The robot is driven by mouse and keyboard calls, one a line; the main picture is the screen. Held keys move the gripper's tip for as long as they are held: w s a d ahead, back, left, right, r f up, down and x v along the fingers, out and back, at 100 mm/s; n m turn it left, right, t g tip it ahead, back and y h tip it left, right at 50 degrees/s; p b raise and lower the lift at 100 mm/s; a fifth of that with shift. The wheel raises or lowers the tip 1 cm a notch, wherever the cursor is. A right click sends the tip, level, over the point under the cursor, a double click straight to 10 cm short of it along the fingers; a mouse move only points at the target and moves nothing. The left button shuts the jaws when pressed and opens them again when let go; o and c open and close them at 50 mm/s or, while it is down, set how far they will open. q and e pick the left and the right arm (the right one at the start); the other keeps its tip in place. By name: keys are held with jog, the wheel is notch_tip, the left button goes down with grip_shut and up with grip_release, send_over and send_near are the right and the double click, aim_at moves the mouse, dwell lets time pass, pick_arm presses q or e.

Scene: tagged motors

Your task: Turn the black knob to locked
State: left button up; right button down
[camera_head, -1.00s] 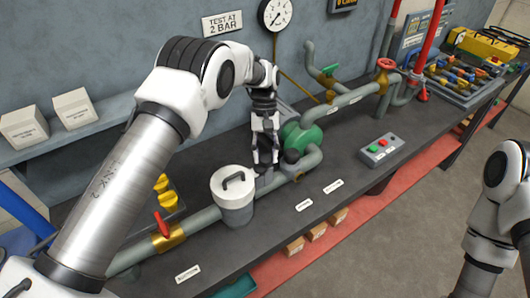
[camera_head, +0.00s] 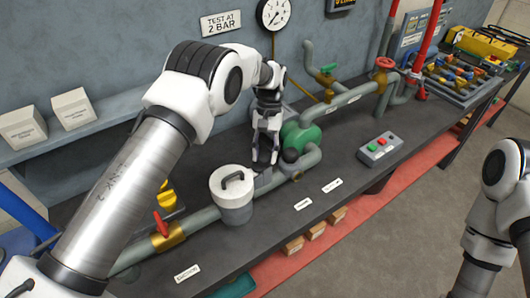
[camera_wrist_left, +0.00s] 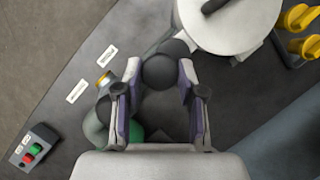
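A dark round knob (camera_head: 291,155) stands by the pipe in front of the green pump (camera_head: 310,139). In the left wrist view, a dark ball (camera_wrist_left: 160,71), which looks like this knob, shows between the fingertips. My left gripper (camera_head: 265,157) points down just left of the knob in the head view. In the left wrist view the gripper (camera_wrist_left: 159,75) is open, its fingers on either side of the ball. The right finger is close to the ball; I cannot tell whether it touches. The knob's underside and marks are hidden. My right arm shows at the right edge, its gripper outside the view.
A lidded white pot (camera_head: 233,193) stands close to the left gripper. A red-handled valve (camera_head: 163,228) is further left on the pipe. A button box (camera_head: 380,148) sits to the right. White labels (camera_head: 303,204) lie along the bench's front, which is otherwise fairly clear.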

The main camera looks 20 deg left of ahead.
pick_arm(q)
jog(key=shift+o, duration=1.3)
jog(key=v, duration=1.2)
